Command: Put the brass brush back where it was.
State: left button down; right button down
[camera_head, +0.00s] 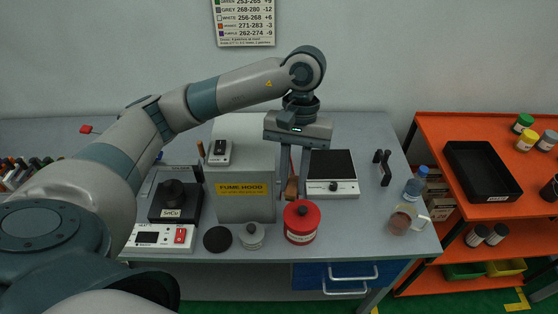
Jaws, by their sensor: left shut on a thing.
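My left gripper (293,185) hangs pointing down over the bench, just right of the fume hood box. It is shut on a small brown, wood-coloured piece, which seems to be the brass brush (292,188). The fingers and the red pot in front hide most of it, so its bristles cannot be made out. I cannot tell whether it touches the bench. My right gripper is out of view.
The grey fume hood (244,205) is close on the left, the red lidded pot (301,222) in front, and a black-topped hot plate (333,172) on the right. A blue-capped bottle (415,184) and a jar (401,220) stand farther right. An orange shelf (440,150) is beyond.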

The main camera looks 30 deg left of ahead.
pick_arm(q)
jog(key=f+m+b, duration=0.1)
jog(key=f+b, duration=0.1)
jog(key=f, duration=0.1)
jog(key=d+f+m+b, duration=0.1)
jog(key=f+b, duration=0.1)
jog(key=f, duration=0.1)
jog(key=d+f+m+y+b, duration=0.1)
jog(key=f+b, duration=0.2)
jog(key=shift+s+m, duration=0.15)
jog(key=shift+m, duration=0.25)
jog(key=shift+f+b, duration=0.35)
jog(key=shift+b, duration=0.1)
jog(key=shift+d, duration=0.1)
jog(key=shift+s, duration=0.1)
